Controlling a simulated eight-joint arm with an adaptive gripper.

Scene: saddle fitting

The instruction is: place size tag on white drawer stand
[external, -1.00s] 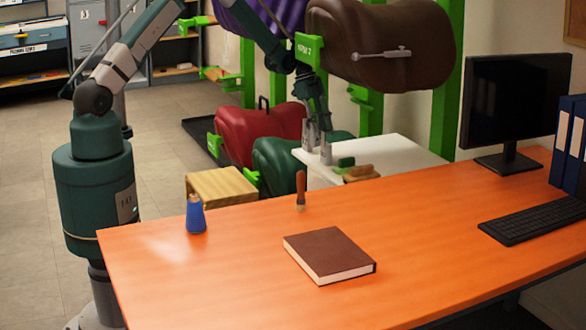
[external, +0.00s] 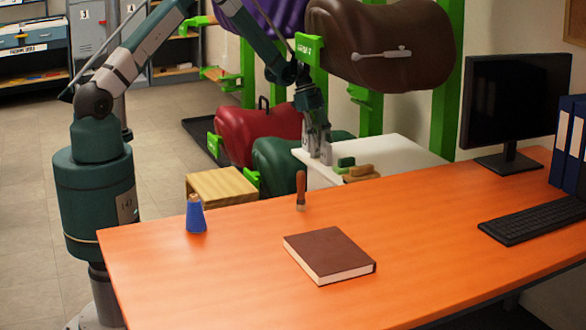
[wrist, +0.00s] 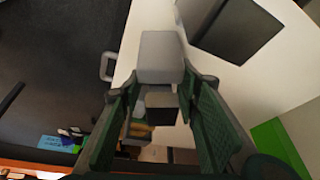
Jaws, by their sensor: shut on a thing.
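The white drawer stand (external: 395,153) stands behind the orange desk, and its pale top also fills much of the wrist view (wrist: 230,85). My gripper (external: 319,150) points down at the left end of this top, with its grey fingertips close together. In the wrist view my gripper (wrist: 160,98) is shut on a small dark piece, which I take for the size tag (wrist: 160,97). The fingers hide most of it, and no marking on it can be read. I cannot tell whether it touches the stand.
A green brush (external: 344,163) and a brown wooden piece (external: 361,174) lie at the stand's front edge. Saddles hang behind. The stand's right part is clear.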

